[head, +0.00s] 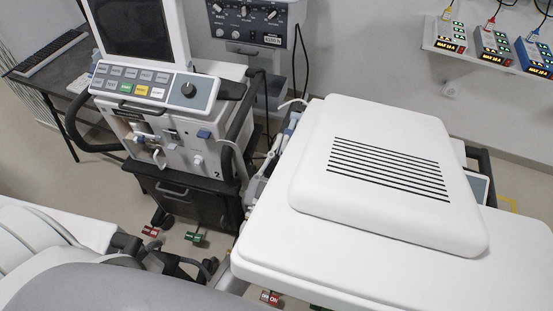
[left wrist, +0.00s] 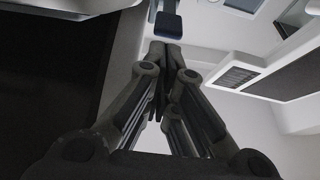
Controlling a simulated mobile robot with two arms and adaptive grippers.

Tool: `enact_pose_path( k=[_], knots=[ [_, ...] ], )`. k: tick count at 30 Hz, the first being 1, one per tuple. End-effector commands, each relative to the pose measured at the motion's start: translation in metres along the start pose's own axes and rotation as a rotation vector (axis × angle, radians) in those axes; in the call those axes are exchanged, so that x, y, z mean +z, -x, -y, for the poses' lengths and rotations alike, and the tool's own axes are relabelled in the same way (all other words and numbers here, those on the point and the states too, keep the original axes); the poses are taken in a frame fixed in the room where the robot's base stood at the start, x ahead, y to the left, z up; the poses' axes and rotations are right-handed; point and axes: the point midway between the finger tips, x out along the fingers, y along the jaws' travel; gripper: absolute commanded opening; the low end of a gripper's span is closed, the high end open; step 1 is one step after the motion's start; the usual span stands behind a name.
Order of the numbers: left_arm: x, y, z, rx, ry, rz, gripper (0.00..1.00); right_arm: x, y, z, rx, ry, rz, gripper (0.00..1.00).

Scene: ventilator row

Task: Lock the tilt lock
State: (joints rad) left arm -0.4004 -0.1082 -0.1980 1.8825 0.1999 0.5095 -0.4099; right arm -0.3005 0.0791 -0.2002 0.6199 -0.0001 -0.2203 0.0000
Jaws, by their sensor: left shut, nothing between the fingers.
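My left gripper (head: 207,268) shows low in the head view, dark and partly cut off by my own arm. In the left wrist view its fingers (left wrist: 166,48) are together and empty. A dark blue square tab (left wrist: 168,25) on a grey stem lies just beyond the fingertips; I cannot tell whether they touch it. I cannot tell for sure whether this tab is the tilt lock. The ventilator (head: 180,150) stands at the upper left of the head view, with a screen (head: 130,28) and a button panel. My right gripper is not in view.
A white table-like unit (head: 270,265) with a slatted cover (head: 390,130) fills the right. Red and green pedals (head: 194,237) sit at the ventilator's base. A dark desk with a keyboard (head: 50,52) is at the left. Boxes with lit displays (head: 492,47) stand on a wall shelf.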

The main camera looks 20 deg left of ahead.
Motion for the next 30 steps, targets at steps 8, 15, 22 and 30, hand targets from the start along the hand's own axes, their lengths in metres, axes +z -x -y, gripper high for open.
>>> enact_pose_path(
  k=[8,15,22,30],
  knots=[
    [0.000,-0.021,0.000,0.000,0.000,0.000,0.00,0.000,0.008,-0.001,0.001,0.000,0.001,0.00],
    [0.001,-0.022,0.000,0.000,0.000,0.001,0.00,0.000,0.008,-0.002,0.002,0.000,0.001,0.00],
    [0.005,-0.020,0.000,0.001,0.000,-0.013,0.00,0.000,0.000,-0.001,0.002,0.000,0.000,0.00],
    [0.014,-0.015,0.000,0.002,-0.001,-0.094,0.00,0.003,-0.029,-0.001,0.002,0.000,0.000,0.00]
  ],
)
